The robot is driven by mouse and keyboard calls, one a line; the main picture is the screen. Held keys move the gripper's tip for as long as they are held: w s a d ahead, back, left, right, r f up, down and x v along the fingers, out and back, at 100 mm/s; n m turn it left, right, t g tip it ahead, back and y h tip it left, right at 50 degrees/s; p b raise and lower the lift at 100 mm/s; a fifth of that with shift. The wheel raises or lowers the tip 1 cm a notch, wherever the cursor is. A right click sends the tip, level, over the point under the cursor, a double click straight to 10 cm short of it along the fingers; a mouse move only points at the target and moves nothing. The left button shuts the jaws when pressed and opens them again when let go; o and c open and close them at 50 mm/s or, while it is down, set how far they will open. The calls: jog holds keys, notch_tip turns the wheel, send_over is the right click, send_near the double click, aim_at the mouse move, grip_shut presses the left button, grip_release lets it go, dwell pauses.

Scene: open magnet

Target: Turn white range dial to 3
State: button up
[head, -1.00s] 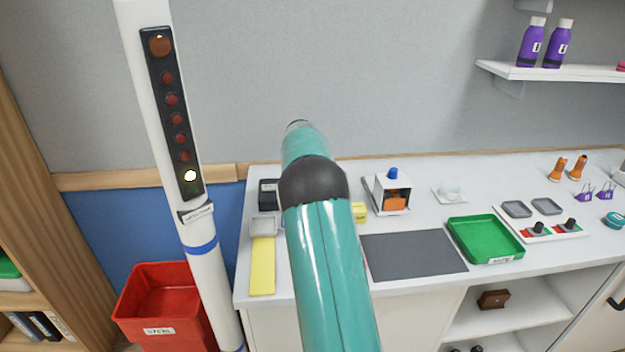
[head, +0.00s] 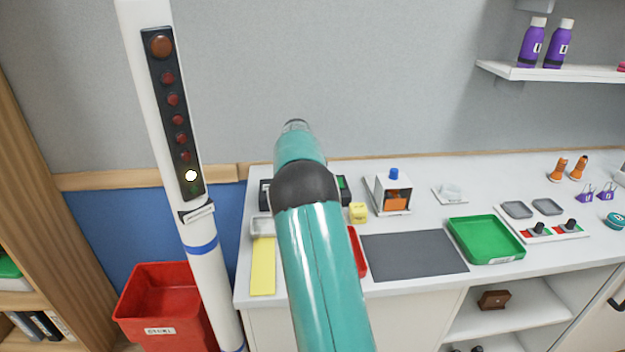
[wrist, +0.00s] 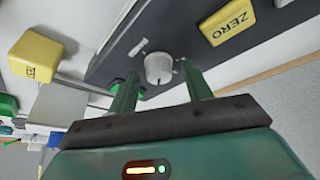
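The white range dial (wrist: 158,68) is a small round knob on a dark panel (wrist: 135,42) in the wrist view. My gripper (wrist: 159,74) is open, with one green finger on each side of the dial. The fingertips are close to the dial, but I cannot tell whether they touch it. Small markings beside the dial are too blurred to read. In the head view my arm covers the dial and gripper; only the ends of the dark device (head: 343,186) show beside it.
A yellow ZERO block (wrist: 227,22) sits on the panel near the dial. A yellow cube (wrist: 36,56) stands beside the panel, also visible in the head view (head: 358,212). A grey mat (head: 413,257) and green tray (head: 486,240) lie right. A white post (head: 200,252) stands left.

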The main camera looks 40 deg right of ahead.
jog(key=v, duration=1.3)
jog(key=shift+r, duration=0.35)
jog(key=shift+a, duration=0.1)
